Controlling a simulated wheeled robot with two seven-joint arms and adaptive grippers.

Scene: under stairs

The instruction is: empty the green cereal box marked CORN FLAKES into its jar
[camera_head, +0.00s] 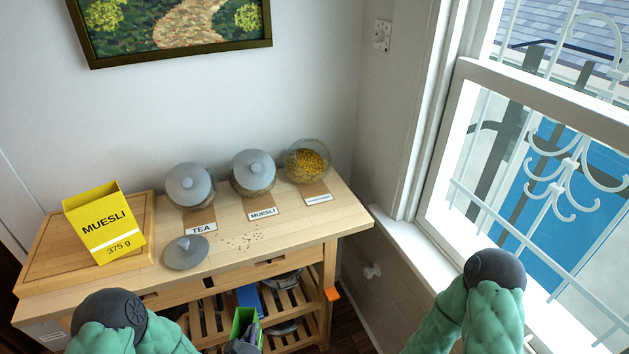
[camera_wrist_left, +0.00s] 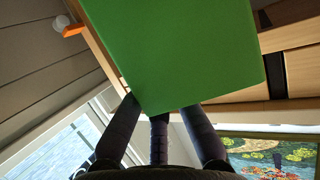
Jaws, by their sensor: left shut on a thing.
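The green box (camera_head: 243,322) is at the bottom of the head view, below and in front of the worktop's front edge. My left gripper (camera_head: 244,347) is shut on it. The left wrist view shows the green box (camera_wrist_left: 175,50) large and plain, with the dark fingers at its lower end; no lettering shows there. An open glass jar (camera_head: 307,160) stands at the right end of the row, with yellow flakes inside. The label on the card before it is too small to read. A loose grey lid (camera_head: 186,253) lies near the worktop's front edge. My right gripper is out of view.
The wooden worktop (camera_head: 315,226) also holds lidded jars on cards marked TEA (camera_head: 190,187) and MUESLI (camera_head: 253,173). A yellow MUESLI box (camera_head: 104,224) stands on a board at the left. Small crumbs (camera_head: 243,241) lie mid-worktop. A window (camera_head: 545,150) is at the right.

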